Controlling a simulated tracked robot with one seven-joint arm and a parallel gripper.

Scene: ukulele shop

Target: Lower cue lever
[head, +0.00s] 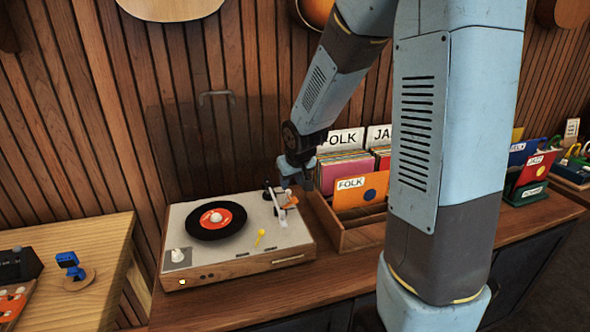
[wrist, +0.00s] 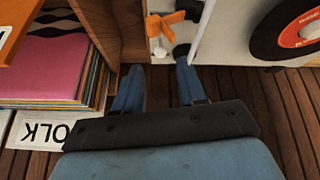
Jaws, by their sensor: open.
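The turntable (head: 240,256) stands on the wooden counter with a black record with an orange label (head: 216,220) on it. A small orange lever (head: 290,202) sits at its right back corner beside the pale tonearm (head: 280,213); it also shows in the wrist view (wrist: 174,17). A small yellow lever (head: 260,237) stands near the front. I cannot tell for sure which is the cue lever. My gripper (head: 293,186) is over the back right corner, close to the orange lever. In the wrist view its open fingers (wrist: 157,88) have nothing between them; the orange lever lies just beyond their tips.
A wooden crate of record sleeves (head: 352,235) stands close to the turntable's right side. The slatted wall (head: 190,110) rises behind. A lower wooden table (head: 90,245) with a small blue device (head: 70,262) is at left. The turntable's front edge is clear.

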